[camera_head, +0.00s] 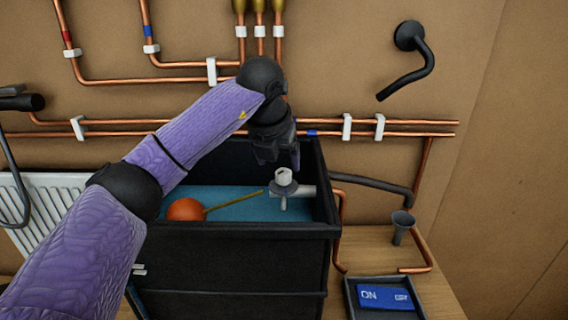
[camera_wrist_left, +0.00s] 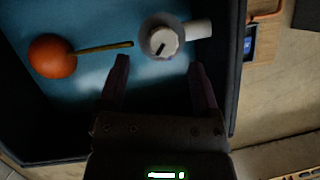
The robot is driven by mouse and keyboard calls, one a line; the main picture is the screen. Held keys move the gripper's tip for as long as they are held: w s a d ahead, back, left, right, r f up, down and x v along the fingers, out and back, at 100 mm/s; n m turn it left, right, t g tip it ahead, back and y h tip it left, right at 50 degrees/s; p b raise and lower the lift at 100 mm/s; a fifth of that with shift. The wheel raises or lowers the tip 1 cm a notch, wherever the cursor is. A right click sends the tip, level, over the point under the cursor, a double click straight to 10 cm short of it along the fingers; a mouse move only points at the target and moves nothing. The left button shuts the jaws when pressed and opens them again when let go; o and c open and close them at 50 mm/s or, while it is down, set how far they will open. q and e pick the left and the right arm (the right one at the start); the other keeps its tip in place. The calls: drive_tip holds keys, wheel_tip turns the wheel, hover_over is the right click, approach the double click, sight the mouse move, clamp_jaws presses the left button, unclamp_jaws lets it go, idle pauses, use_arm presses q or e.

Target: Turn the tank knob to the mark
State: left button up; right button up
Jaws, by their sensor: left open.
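The tank knob (camera_head: 284,177) is a small white round cap on a grey valve at the right inside the black water tank (camera_head: 240,231). In the left wrist view the knob (camera_wrist_left: 163,42) faces me and has a dark line across its top. I cannot make out a separate mark around it. My left gripper (camera_head: 279,160) is open and empty, just above and behind the knob in the head view. In the left wrist view its fingertips (camera_wrist_left: 158,66) sit just below the knob, apart from it. My right gripper is not in view.
An orange float (camera_head: 185,210) on a brass rod lies in the tank, left of the valve. Tank walls surround the knob. Copper pipes (camera_head: 400,123) run along the wall behind.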

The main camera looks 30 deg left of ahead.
sight(284, 171)
use_arm(q)
drive_tip(key=x, duration=0.4)
drive_tip(key=shift+w+d+r, duration=0.1)
drive_tip(key=shift+w, duration=0.2)
drive_tip(key=shift+s, duration=0.2)
drive_tip(key=shift+c, duration=0.4)
drive_tip(key=shift+w, duration=0.15)
clamp_jaws()
